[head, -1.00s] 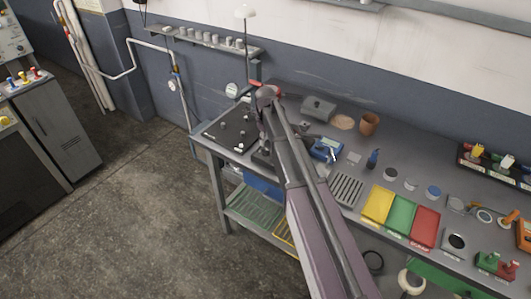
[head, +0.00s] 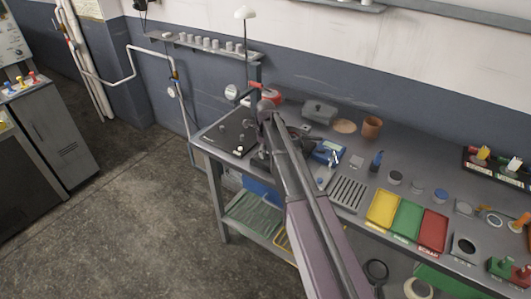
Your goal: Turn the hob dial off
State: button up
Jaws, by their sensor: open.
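The hob (head: 213,138) is a dark square plate on the left end of the grey workbench, with several small light and dark pieces on it. A small pale knob-like piece (head: 239,151) shows near its front right; I cannot tell whether it is the dial or how it is turned. My arm reaches over the bench from the lower right. My gripper (head: 258,160) is a dark shape at the hob's right front edge, mostly hidden by my arm. It is open, and I see nothing held. I cannot tell whether it touches anything.
A thin lamp (head: 245,14) stands behind the hob. A red object (head: 272,95), a grey lidded box (head: 319,112) and a brown cup (head: 371,127) stand at the back. A blue device (head: 327,152) and yellow, green and red trays (head: 383,208) lie to the right.

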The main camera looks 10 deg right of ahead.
grip_shut()
